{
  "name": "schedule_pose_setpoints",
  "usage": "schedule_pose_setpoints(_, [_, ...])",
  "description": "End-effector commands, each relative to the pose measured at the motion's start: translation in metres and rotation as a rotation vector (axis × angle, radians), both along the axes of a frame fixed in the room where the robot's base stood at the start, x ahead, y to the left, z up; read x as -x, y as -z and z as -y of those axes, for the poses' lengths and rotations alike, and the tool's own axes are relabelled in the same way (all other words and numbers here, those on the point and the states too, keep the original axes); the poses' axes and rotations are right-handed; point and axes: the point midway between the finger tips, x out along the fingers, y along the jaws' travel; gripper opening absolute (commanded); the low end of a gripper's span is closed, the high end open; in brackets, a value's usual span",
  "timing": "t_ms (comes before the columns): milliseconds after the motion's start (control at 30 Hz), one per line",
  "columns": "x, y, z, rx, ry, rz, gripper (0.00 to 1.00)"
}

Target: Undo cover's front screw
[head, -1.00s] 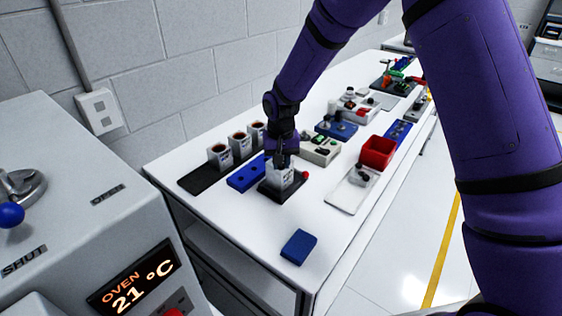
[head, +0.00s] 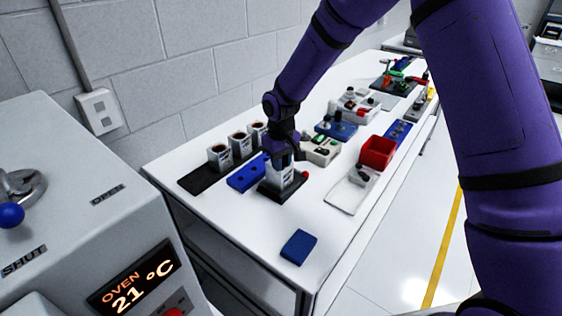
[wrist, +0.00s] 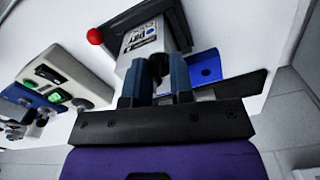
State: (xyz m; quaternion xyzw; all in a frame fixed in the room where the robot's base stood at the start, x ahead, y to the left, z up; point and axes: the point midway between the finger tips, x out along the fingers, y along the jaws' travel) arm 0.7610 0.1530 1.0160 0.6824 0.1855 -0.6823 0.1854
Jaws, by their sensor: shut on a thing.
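The servo unit (head: 280,178) is a white box with a printed label. It stands in a dark fixture (head: 268,190) with a red knob (head: 305,174) on its right side. The wrist view shows its label face (wrist: 142,38), the fixture (wrist: 178,28) and the red knob (wrist: 95,37). My gripper (head: 280,160) is at the top of the unit, with its two blue-grey fingers (wrist: 155,75) on either side of a small dark part (wrist: 158,66). The fingers are shut on this part. They hide most of it, and I cannot make out the screw itself.
A black rack (head: 192,182) with several white units is at the left, beside a blue block (head: 245,174). A grey box with buttons (head: 322,150), a red bin (head: 377,152) and a white tray (head: 345,197) are to the right. A blue pad (head: 298,246) lies in front, with bare table around it.

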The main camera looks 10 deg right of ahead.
Motion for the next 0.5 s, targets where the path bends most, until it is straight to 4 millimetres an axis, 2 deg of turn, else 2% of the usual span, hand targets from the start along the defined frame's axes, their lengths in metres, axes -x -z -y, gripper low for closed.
schedule_pose_setpoints(333, [0.0002,0.0003,0.0001,0.001,-0.002,-0.001,0.00])
schedule_pose_setpoints(367, [0.0002,0.0003,0.0001,0.001,-0.002,-0.001,0.27])
schedule_pose_setpoints(467, [0.0002,0.0003,0.0001,0.001,-0.002,-0.001,0.48])
schedule_pose_setpoints(500, [0.0001,0.0002,0.0001,0.000,-0.002,0.000,0.48])
